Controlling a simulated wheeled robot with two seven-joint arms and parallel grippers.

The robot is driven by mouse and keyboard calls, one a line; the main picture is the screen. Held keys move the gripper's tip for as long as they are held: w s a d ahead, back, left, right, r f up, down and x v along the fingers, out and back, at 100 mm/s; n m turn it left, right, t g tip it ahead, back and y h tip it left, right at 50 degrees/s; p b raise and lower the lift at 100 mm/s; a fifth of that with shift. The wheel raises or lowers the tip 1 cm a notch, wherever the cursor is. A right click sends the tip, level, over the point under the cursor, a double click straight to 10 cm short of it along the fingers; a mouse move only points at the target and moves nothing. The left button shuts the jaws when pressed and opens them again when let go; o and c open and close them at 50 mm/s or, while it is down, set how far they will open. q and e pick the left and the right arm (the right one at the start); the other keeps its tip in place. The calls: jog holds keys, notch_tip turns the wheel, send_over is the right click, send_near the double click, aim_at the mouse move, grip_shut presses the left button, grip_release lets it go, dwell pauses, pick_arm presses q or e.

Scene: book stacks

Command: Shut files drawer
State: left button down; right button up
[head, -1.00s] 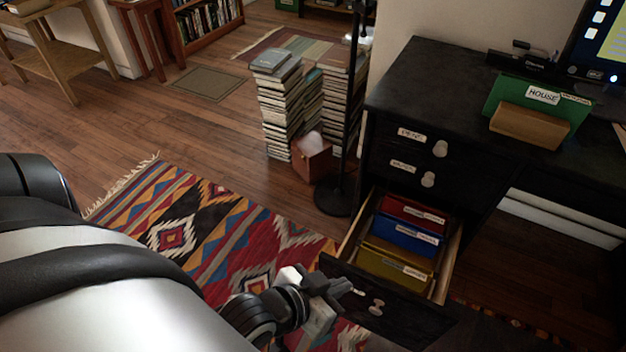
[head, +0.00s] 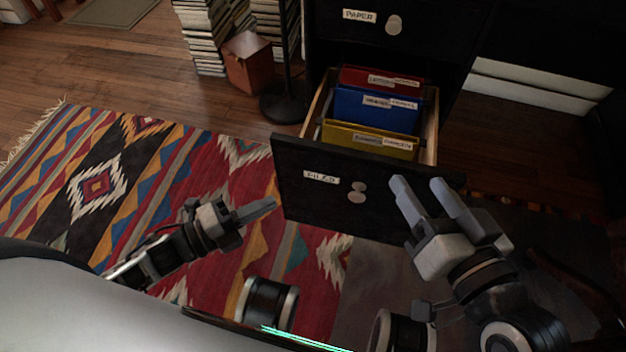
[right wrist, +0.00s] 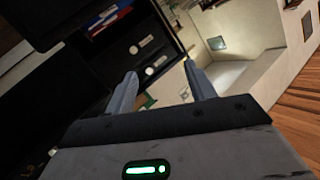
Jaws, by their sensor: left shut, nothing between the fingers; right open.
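The files drawer (head: 300,190) is pulled out from the black desk, its dark front labelled and fitted with a round pale knob (head: 356,192). Red, blue and yellow folders (head: 370,138) stand inside it. My left gripper (head: 272,204) is shut and empty, just left of the drawer front and apparently close to it. My right gripper (head: 418,182) is open and empty, its fingers pointing up at the right part of the drawer front. Whether either gripper touches the drawer, I cannot tell. In the right wrist view the open fingers (right wrist: 160,88) show with nothing between them.
The closed paper drawer (head: 370,35) is above the files drawer. A lamp stand base (head: 287,103), a brown box (head: 247,63) and book stacks (head: 200,40) stand to the left. A patterned rug (head: 100,190) covers the floor in front.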

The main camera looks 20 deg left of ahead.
pick_arm(q)
jog(key=b, duration=0.2)
send_near(330, 159)
jog(key=d, duration=0.4)
jog(key=w+b, duration=0.1)
jog(key=w, duration=0.2)
jog(key=shift+d, duration=0.2)
jog(key=shift+w, duration=0.55)
pick_arm(e)
jog(key=shift+w+a+r+m+t+y, duration=0.15)
jog(key=shift+a+r+m+t+y, duration=0.15)
jog(key=shift+r+m+t+y, duration=0.3)
jog(key=shift+r, duration=0.2)
pick_arm(q)
jog(key=shift+w, duration=0.15)
pick_arm(e)
jog(key=shift+w, duration=0.1)
